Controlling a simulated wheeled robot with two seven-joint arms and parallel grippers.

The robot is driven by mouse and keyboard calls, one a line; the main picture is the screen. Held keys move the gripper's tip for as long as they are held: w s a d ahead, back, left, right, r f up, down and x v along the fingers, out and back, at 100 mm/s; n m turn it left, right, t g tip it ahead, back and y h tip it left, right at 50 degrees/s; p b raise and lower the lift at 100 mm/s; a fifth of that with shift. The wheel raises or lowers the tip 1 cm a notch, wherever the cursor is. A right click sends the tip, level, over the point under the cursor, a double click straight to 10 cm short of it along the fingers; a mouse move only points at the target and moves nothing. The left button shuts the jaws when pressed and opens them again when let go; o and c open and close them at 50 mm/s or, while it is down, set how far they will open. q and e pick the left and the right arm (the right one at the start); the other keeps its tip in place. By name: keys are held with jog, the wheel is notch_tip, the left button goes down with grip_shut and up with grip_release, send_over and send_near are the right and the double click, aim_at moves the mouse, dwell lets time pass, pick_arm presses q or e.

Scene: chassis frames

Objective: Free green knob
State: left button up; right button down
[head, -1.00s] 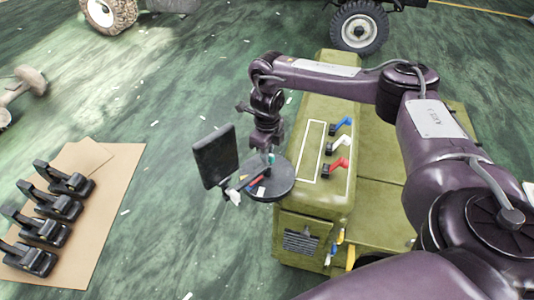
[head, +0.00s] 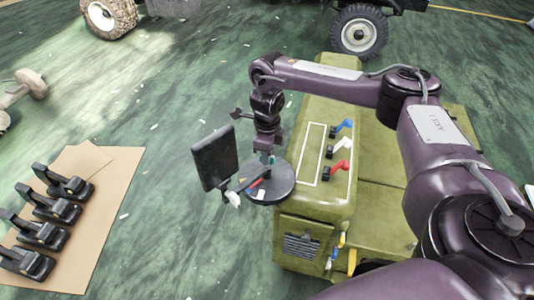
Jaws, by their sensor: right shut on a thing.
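The small teal-green knob (head: 271,159) shows just under the fingertips of my right gripper (head: 267,152). The gripper points down over a dark round disc (head: 283,188) and is shut on the knob; the fingers partly hide it. Red, blue and white pieces (head: 256,187) lie close by on the disc, too small to tell apart. A dark flat panel (head: 215,158) stands upright left of the disc, with a pale-tipped arm (head: 234,198) below it. My left gripper is out of view.
An olive-green box (head: 315,205) sits beside and behind the disc, with blue (head: 344,125), white (head: 342,145) and red (head: 340,168) levers on top. Several black clamp-like parts (head: 66,182) stand on a tan board (head: 115,190) at left.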

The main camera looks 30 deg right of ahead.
jog(key=c, duration=1.4)
grip_release()
jog(key=shift+r, duration=0.1)
notch_tip(320, 180, up, 8)
jog(key=shift+f+p, duration=0.15)
jog(key=shift+p, duration=0.8)
jog(key=shift+d, duration=0.1)
